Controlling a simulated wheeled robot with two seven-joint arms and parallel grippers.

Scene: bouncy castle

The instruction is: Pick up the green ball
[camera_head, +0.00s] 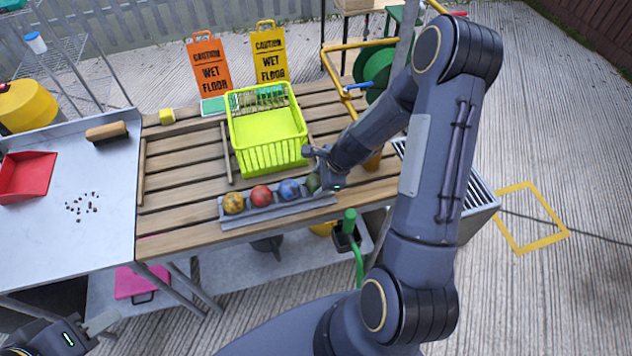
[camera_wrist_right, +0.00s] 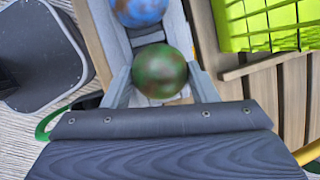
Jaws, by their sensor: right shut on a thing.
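The green ball (camera_wrist_right: 160,70), mottled with brown, sits between the two fingers of my right gripper (camera_wrist_right: 162,84), which touch it on both sides. In the head view the green ball (camera_head: 313,183) shows at the right end of a grey tray (camera_head: 285,211), partly hidden by my right gripper (camera_head: 318,170). A blue ball (camera_head: 289,189) lies just left of it, then a red ball (camera_head: 261,195) and a yellow ball (camera_head: 233,204). I cannot tell whether the green ball still touches the tray. My left gripper (camera_head: 100,325) is at the bottom left, away from the bench; its opening is unclear.
A lime-green basket (camera_head: 268,158) stands behind the tray on the slatted wooden bench (camera_head: 180,187). A metal table (camera_head: 105,165) at left holds a red dustpan (camera_head: 26,176), a brush (camera_head: 107,131) and dark bits. Two wet floor signs (camera_head: 208,66) (camera_head: 269,54) stand behind.

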